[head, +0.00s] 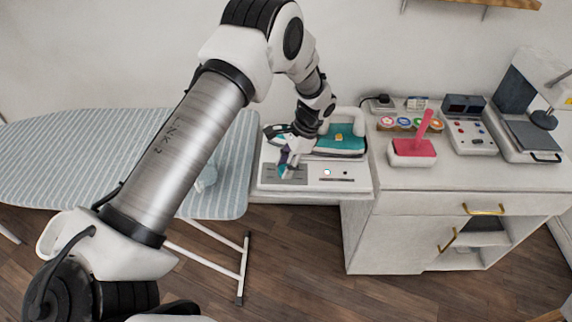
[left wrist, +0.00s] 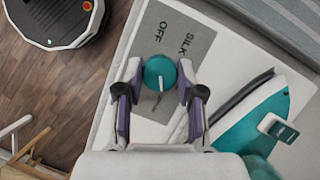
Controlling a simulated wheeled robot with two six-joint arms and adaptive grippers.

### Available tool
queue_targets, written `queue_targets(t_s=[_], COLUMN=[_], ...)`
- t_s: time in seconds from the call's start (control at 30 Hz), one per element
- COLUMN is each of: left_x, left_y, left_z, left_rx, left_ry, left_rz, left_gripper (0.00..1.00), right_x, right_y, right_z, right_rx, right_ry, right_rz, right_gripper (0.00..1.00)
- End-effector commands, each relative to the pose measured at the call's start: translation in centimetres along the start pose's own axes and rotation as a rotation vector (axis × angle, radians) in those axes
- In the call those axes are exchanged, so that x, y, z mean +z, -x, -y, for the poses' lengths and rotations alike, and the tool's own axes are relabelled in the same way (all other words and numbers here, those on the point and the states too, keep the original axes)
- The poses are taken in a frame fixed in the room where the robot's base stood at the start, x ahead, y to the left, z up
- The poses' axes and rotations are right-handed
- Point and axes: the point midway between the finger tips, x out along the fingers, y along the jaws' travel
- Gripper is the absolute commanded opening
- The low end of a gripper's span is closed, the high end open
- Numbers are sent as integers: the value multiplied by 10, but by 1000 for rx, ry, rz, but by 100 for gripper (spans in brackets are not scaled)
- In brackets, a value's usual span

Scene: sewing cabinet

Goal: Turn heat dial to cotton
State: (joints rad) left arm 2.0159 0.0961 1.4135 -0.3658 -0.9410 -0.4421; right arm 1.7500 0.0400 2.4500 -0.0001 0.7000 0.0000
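The heat dial (left wrist: 160,73) is a round teal knob on a grey label plate (left wrist: 150,42) in the left wrist view. A short white mark on it points toward the bottom of that view. The words OFF and SILK are printed on the plate above the knob; other labels are hidden. The plate is on the white iron station (head: 330,181), seen in the head view. My left gripper (left wrist: 160,80) has its fingers apart, one on each side of the dial. I cannot tell whether they touch it. My right gripper is not in view.
A teal iron (left wrist: 262,112) rests on the station close to the right finger. The striped ironing board (head: 110,155) is left of the station. The cabinet top (head: 400,178) at right holds a red-based stand (head: 412,148) and boxes.

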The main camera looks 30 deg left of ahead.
Motion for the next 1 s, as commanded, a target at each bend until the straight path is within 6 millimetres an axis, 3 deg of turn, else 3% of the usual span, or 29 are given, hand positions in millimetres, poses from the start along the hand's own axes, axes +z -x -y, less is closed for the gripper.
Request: queue_targets(t_s=[0.03,0.07,0.47,0.57,0.8,1.0], left_x=[0,0,-1,-1,-2,-1], left_y=[0,0,8,26,88,117], left_z=[0,0,0,1,1,0], left_rx=[1,1,-2,-4,-4,0], left_ry=[1,1,1,1,2,1], left_rz=[0,-1,-2,-3,-4,-1], left_gripper=[52,62,62,62,62,62], right_x=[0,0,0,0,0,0], right_y=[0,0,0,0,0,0], right_z=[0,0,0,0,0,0], right_rx=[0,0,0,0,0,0], right_ry=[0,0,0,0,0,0], right_rz=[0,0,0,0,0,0], right_gripper=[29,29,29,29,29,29])
